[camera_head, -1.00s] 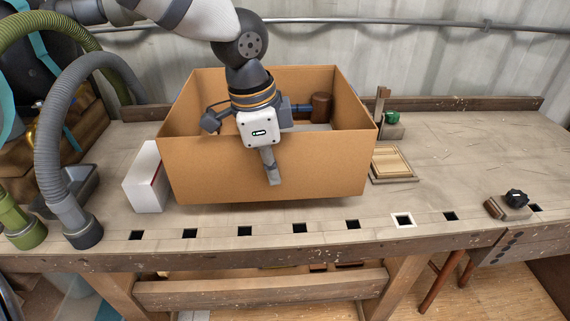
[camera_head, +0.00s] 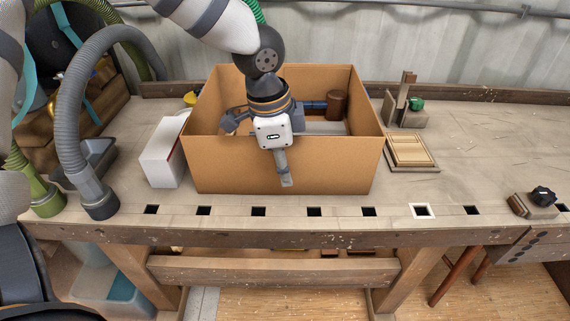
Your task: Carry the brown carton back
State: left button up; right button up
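The brown carton (camera_head: 325,165), open at the top, stands upright on or just above the workbench (camera_head: 470,150); I cannot see whether a small gap remains beneath it. My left gripper (camera_head: 284,165) reaches down over the carton's near wall. One finger lies against the outside of that wall. The other is hidden behind the wall and the gripper body. It looks shut on the wall. Inside the carton lies a mallet with a dark brown head (camera_head: 337,104) and a blue handle. My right gripper is not in view.
A white box (camera_head: 160,156) stands close to the carton's left. A small wooden frame (camera_head: 411,150) and a block with a green knob (camera_head: 416,104) are at its right. A grey hose (camera_head: 70,130) arches at the left. The bench's right side has free room.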

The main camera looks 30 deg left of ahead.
pick_arm(q)
notch_tip(320, 180, up, 12)
jog(key=s+a+p, duration=0.1)
jog(key=shift+s, duration=0.25)
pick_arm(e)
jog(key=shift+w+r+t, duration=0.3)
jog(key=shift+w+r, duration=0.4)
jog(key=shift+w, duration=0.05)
pick_arm(q)
jog(key=shift+a+f, duration=0.1)
